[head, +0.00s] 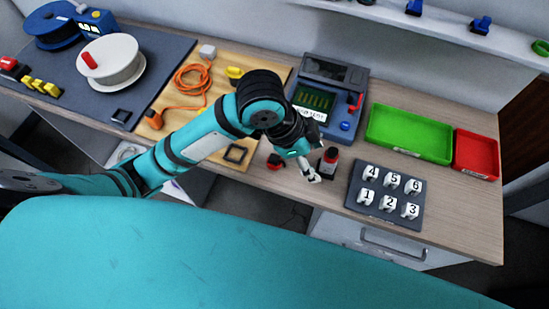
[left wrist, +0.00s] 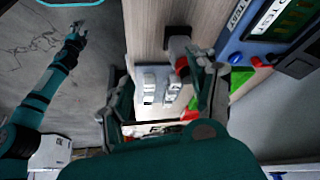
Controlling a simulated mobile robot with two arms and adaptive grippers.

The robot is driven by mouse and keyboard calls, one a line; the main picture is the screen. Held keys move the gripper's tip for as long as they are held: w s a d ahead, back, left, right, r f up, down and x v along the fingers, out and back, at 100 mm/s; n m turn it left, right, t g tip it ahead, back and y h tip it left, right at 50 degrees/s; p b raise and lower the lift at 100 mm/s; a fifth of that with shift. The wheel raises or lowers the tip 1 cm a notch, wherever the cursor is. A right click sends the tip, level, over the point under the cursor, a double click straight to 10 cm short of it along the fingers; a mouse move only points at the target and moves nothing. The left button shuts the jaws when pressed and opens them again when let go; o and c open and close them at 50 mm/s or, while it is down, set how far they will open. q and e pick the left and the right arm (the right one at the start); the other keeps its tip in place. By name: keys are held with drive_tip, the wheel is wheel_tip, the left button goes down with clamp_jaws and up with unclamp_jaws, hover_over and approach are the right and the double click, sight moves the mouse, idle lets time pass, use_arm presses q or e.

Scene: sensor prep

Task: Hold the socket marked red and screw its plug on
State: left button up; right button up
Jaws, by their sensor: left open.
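A small upright dark cylinder with a red band and light top (head: 329,160), seemingly the red-marked socket, stands near the table's front edge. In the left wrist view it seems to be the grey and dark piece with red (left wrist: 180,50), beside one finger. A smaller red and black piece (head: 275,161) lies to its left; I cannot tell if it is the plug. My left gripper (head: 303,166) is open and empty between them, close to the cylinder. In the left wrist view my right gripper (left wrist: 76,34) is far off over the floor; its fingers are too small to judge.
A dark plate (head: 361,203) with several numbered white pieces lies right of the cylinder. A green tray (head: 410,133) and a red tray (head: 476,155) stand behind. A blue instrument (head: 330,90) stands at the back. An orange cable (head: 190,75) lies on a wooden board at left.

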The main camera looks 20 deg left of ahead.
use_arm(q)
wheel_tip(320, 180, up, 3)
drive_tip(key=w+a+m+y, duration=0.2)
drive_tip(key=m, duration=0.1)
wheel_tip(320, 180, up, 4)
drive_tip(key=m+g+y, duration=0.1)
drive_tip(key=g+y, duration=0.1)
drive_tip(key=y, duration=0.1)
hover_over(277, 159)
drive_tip(key=shift+d+f, duration=0.15)
wheel_tip(277, 159, down, 12)
drive_tip(key=shift+f+p, duration=0.1)
drive_tip(key=shift+p, duration=0.6)
drive_tip(key=f, duration=0.2)
drive_tip(key=f+p, duration=0.1)
drive_tip(key=f, duration=0.1)
drive_tip(key=shift+a, duration=0.2)
drive_tip(key=shift+f, duration=0.6)
